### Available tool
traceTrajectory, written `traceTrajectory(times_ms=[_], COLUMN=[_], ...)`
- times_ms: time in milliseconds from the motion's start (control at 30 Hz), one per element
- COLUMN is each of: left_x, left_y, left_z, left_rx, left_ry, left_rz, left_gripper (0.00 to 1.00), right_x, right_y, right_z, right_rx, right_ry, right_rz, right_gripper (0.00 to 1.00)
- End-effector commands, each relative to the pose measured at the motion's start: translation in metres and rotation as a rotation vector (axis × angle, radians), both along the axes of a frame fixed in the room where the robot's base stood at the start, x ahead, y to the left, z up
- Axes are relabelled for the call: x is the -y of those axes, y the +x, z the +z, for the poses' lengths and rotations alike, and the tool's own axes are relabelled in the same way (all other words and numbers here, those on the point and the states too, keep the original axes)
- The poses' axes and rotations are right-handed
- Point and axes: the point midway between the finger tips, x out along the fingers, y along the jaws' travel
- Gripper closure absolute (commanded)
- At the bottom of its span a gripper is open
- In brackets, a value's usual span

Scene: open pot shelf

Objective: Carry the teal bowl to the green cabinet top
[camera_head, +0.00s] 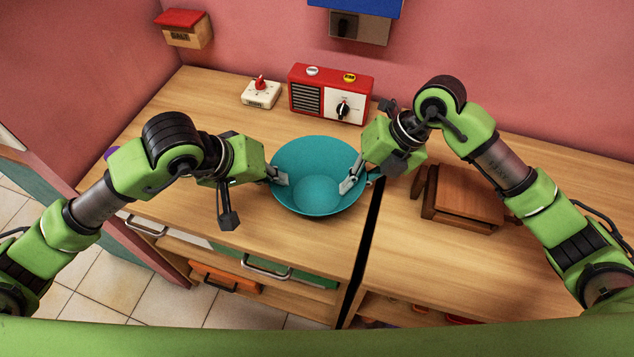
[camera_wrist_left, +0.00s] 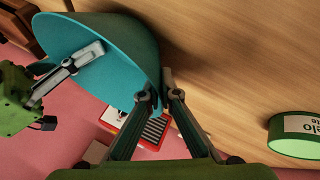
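The teal bowl (camera_head: 317,195) is upright at the middle of the wooden counter, near the dark gap; I cannot tell whether it touches the wood. My left gripper (camera_head: 280,180) is at its left rim. In the left wrist view its fingers (camera_wrist_left: 158,92) straddle the wall of the bowl (camera_wrist_left: 110,35) and appear closed on it. My right gripper (camera_head: 356,181) is at the right rim, one finger inside against the wall and the other outside, partly hidden; it appears closed on the rim. I cannot tell which surface is the green cabinet top.
A red radio (camera_head: 331,95) and a white box with a red knob (camera_head: 261,92) stand behind the bowl. A brown wooden object (camera_head: 463,196) lies on the right counter. A green labelled container (camera_wrist_left: 294,140) shows in the left wrist view. The front-left counter is clear.

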Motion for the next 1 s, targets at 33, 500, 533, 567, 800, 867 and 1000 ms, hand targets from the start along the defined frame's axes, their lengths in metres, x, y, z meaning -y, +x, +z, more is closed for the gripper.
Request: traceTrajectory(times_ms=[33,500,533,567,800,867,1000], left_x=[-0.001,-0.001,-0.001,-0.001,-0.001,-0.001,-0.001], left_y=[0.0,0.0,0.0,0.001,0.0,0.0,0.0], left_z=[0.0,0.008,0.01,0.012,0.036,0.042,0.05], left_rx=[-0.001,0.0,0.0,0.0,0.0,0.0,-0.001], left_ry=[0.001,0.002,0.002,0.002,0.003,0.003,0.003], left_rz=[0.002,0.002,0.002,0.002,0.003,0.003,0.002], left_gripper=[1.0,1.0,1.0,1.0,1.0,1.0,1.0], right_x=[0.0,0.0,0.0,0.0,0.001,0.001,0.001], right_y=[0.0,0.001,0.001,0.001,0.001,0.001,0.001], right_z=[0.0,0.009,0.011,0.013,0.037,0.043,0.051], right_rx=[0.001,0.002,0.002,0.002,0.001,0.001,0.001], right_ry=[0.0,0.0,0.0,0.0,0.0,-0.001,-0.001], right_rz=[0.0,-0.001,-0.001,-0.001,-0.002,-0.002,-0.002], right_gripper=[1.0,1.0,1.0,1.0,1.0,1.0,1.0])
